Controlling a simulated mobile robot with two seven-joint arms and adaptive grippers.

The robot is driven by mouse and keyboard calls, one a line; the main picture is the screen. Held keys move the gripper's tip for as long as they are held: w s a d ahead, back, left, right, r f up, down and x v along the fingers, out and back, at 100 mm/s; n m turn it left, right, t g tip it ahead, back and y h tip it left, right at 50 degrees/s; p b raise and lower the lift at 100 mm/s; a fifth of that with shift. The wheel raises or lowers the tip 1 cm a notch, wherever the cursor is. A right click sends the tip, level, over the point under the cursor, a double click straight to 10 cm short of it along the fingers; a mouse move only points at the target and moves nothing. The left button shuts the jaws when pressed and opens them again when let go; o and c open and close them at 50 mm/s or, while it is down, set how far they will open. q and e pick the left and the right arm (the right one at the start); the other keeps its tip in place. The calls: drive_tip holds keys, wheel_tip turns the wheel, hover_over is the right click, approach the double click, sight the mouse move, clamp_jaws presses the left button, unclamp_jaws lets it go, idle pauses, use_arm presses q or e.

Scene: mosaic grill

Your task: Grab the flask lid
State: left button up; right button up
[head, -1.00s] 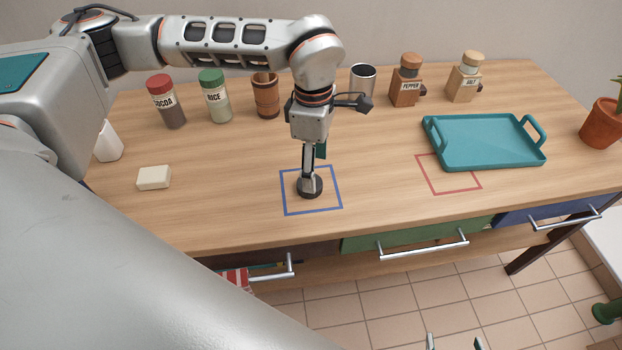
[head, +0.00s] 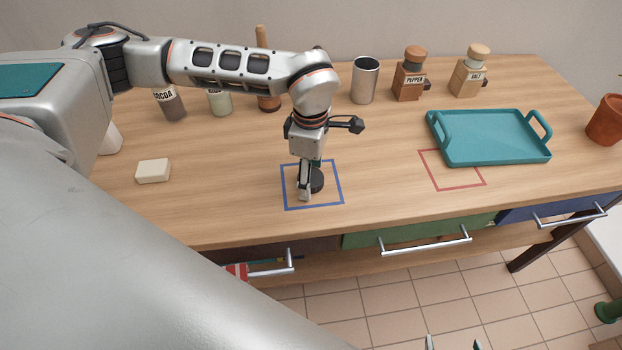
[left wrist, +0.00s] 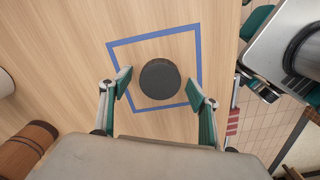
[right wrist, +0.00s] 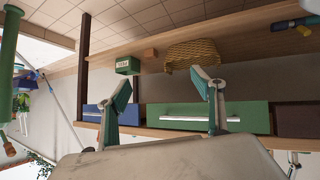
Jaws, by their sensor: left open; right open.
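The flask lid is a dark round disc (head: 317,181) lying inside the blue square outline (head: 286,190) on the wooden table. My left gripper (head: 308,186) points down at the lid, with one finger showing in front of and left of it. In the left wrist view the lid (left wrist: 160,79) sits between the two spread fingertips of the left gripper (left wrist: 160,84), with clear gaps on both sides. It is open and empty. My right gripper (right wrist: 164,83) is open and empty, facing the drawers; its tips show at the bottom edge of the head view (head: 454,343).
A steel cup (head: 364,80), a pepper mill (head: 409,80), a salt mill (head: 468,77) and jars stand along the back. A teal tray (head: 490,158) lies on the right near a red outline (head: 464,187). A pale block (head: 153,171) lies left. Table around the lid is clear.

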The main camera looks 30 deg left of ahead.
use_arm(q)
drive_tip(key=c, duration=1)
drive_tip(key=shift+r, duration=0.1)
